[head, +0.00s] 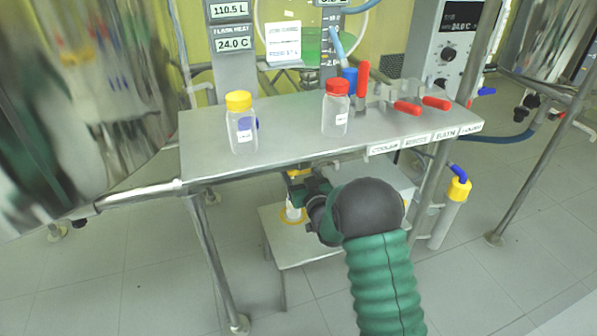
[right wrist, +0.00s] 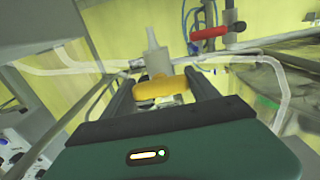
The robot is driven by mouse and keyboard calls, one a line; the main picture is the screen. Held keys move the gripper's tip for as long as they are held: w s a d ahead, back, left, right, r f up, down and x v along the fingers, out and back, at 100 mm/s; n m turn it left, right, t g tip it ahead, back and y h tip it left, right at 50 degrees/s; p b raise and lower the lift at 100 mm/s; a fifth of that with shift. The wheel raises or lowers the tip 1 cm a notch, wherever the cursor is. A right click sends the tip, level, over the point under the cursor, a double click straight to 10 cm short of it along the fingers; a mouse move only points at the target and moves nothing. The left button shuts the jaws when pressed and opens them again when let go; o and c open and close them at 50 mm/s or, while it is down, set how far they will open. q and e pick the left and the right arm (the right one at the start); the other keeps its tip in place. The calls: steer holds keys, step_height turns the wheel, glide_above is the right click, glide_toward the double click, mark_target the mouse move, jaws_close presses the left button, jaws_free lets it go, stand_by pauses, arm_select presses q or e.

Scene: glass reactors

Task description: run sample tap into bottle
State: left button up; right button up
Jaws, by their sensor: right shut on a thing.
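My right gripper (head: 302,184) reaches under the metal bench. In the right wrist view its two fingers (right wrist: 163,90) are shut on a yellow tap handle (right wrist: 158,88). A grey nozzle-like piece (right wrist: 156,55) stands just beyond the handle. In the head view a yellow part (head: 298,172) shows above the gripper. A small white bottle (head: 293,209) stands below it in a yellow ring on the lower shelf, partly hidden by my gripper. Whether liquid is flowing cannot be seen. My left gripper is not in view.
The bench top (head: 270,145) carries a yellow-capped bottle (head: 241,125), a red-capped bottle (head: 336,110) and red-handled valves (head: 407,107). The lower shelf (head: 300,250) sits between the bench legs. A yellow-capped cylinder (head: 449,213) stands at right. A red handle (right wrist: 210,32) shows in the right wrist view.

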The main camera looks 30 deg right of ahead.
steer(key=shift+c, duration=0.5)
steer(key=shift+n, duration=0.4)
steer(key=shift+n+p, duration=0.4)
steer(key=shift+n, duration=0.5)
steer(key=shift+f+n+p, duration=0.1)
steer(key=shift+n+p, duration=0.3)
steer(key=shift+n, duration=1.5)
steer(key=o, duration=1.4)
